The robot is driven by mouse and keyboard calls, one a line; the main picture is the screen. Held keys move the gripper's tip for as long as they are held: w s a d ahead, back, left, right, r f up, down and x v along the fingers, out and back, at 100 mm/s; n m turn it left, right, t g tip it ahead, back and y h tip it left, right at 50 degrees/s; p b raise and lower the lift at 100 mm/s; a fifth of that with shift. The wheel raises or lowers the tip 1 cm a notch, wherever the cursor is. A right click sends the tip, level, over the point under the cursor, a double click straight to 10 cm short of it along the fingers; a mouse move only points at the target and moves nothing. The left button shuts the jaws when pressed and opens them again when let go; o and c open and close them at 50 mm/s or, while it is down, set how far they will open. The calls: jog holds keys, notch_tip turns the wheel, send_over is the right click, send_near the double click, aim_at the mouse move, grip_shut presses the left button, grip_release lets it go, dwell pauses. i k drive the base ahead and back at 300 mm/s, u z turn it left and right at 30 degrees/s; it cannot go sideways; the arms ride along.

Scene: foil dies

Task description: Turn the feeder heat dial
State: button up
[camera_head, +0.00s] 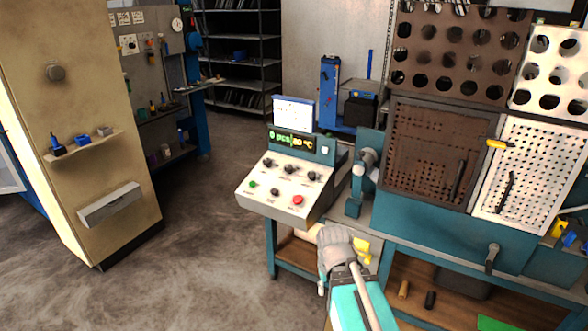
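A sloped white control panel (283,188) stands on the bench in the middle of the view. Its upper row has three dark dials: a left dial (267,162), a middle dial (290,168) and a right dial (312,176). A smaller dark knob (275,192) sits below, between a green button (253,184) and a red button (298,200). The labels are too small to read, so I cannot tell which is the heat dial.
A teal bench vise (363,180) stands right of the panel. Perforated racks (440,150) rise behind the bench at right. A yellow item (362,251) lies beside my gripper. A beige cabinet (80,130) stands at left, with open floor (200,240) between it and the bench.

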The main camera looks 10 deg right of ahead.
aim_at(311, 175)
jog(key=z, duration=0.2)
jog(key=i, duration=1)
jog(key=z, duration=0.4)
